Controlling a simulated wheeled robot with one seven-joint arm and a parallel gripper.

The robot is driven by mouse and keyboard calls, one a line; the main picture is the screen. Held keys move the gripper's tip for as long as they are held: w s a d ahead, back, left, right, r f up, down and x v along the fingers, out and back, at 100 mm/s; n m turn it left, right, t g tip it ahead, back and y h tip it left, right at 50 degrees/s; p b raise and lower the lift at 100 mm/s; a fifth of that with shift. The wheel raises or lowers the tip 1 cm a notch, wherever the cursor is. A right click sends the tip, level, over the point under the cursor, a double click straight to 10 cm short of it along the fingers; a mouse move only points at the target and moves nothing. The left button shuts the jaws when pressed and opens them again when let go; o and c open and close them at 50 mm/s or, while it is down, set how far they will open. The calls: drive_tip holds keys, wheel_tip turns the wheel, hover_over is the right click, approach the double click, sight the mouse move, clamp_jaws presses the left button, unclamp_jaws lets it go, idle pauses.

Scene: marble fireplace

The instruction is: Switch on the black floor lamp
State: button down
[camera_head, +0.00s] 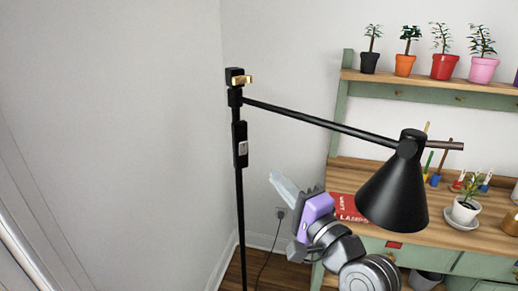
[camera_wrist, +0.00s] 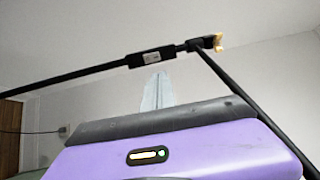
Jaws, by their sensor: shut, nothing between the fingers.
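The black floor lamp (camera_head: 240,215) has a thin upright pole, a side arm and a cone-shaped shade (camera_head: 393,197) hanging at the right. A black switch box with a light grey switch (camera_head: 242,148) sits on the pole below the arm joint. The box also shows in the wrist view (camera_wrist: 150,58). A brass-coloured knob (camera_head: 243,80) is at the pole's top. My gripper (camera_head: 274,174) is shut and empty, its pale fingers pointing up and left toward the pole, lower than the switch box and right of it. In the wrist view the fingertips (camera_wrist: 158,76) appear just below the box.
A green workbench with a wooden top (camera_head: 460,235) stands behind at the right. It holds a red box (camera_head: 346,207), a potted plant (camera_head: 466,210) and brushes. Several potted plants line the shelf (camera_head: 430,82) above. A power cord (camera_head: 266,262) hangs near the wall. The left is bare wall.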

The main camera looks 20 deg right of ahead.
sight(244, 143)
idle(0.4)
drive_tip(key=p+x, duration=0.1)
drive_tip(key=x, duration=1.3)
drive_tip(key=shift+p, duration=0.3)
drive_tip(key=shift+w+r+p, duration=0.15)
drive_tip(key=shift+r+p, duration=0.15)
drive_tip(key=shift+p, duration=0.7)
drive_tip(key=shift+f, duration=0.3)
